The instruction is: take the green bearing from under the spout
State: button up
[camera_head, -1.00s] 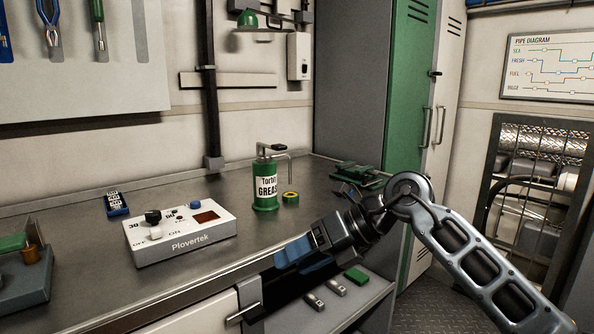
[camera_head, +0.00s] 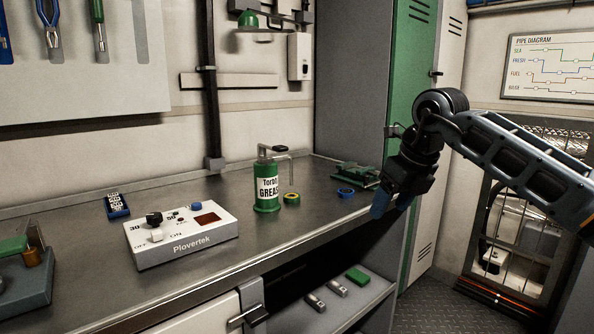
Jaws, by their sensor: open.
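The green bearing (camera_head: 292,198) is a small ring with a yellowish middle, lying on the steel workbench. It sits beneath the end of the bent spout (camera_head: 290,163) of the green grease can (camera_head: 267,187), just right of the can. A small gap shows between the spout tip and the bearing. My gripper (camera_head: 381,204) has blue fingertips and points down near the bench's right front edge. It is open, holds nothing visible, and is well to the right of the bearing. The gap between the fingers is hard to see from here.
A white Plovertek box (camera_head: 181,236) is left of the can. The bench in front of the can is clear.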

aim_at(291, 198)
jog(key=i+j, duration=0.8)
